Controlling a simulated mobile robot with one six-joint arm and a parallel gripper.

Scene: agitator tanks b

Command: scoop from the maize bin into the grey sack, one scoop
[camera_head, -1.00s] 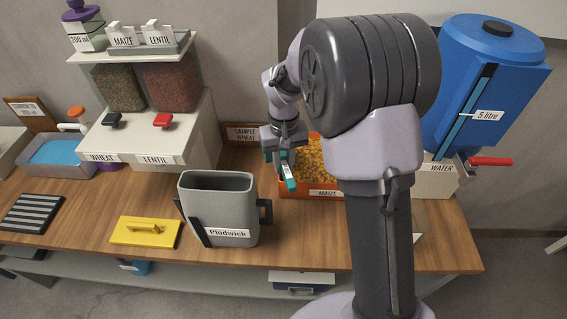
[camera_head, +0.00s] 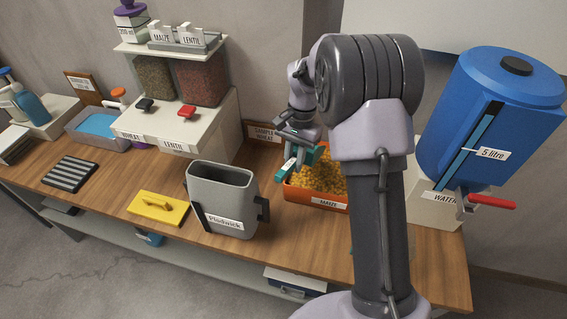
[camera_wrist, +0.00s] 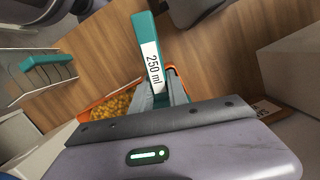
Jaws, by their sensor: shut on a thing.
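The orange maize bin (camera_head: 317,201), labelled MAIZE and full of yellow grain, stands on the bench, partly hidden by my arm. My gripper (camera_head: 303,148) is shut on a teal scoop (camera_head: 313,156) above the bin's left back part. The scoop's teal handle (camera_wrist: 146,40), with a white 250 ml label, sticks out past the fingers in the wrist view. Whether the scoop's bowl holds grain is hidden. The grey sack (camera_head: 225,205), labelled Plodwick, stands upright and open-topped left of the bin, with black clips at its sides. The maize bin also shows in the wrist view (camera_wrist: 172,72).
A yellow lid-like plate (camera_head: 158,209) lies left of the sack. A dispenser (camera_head: 190,125) with wheat and lentil hoppers stands behind it. The blue water tank (camera_head: 485,125) with its red tap is at the right. A narrow strip of bench separates sack and bin.

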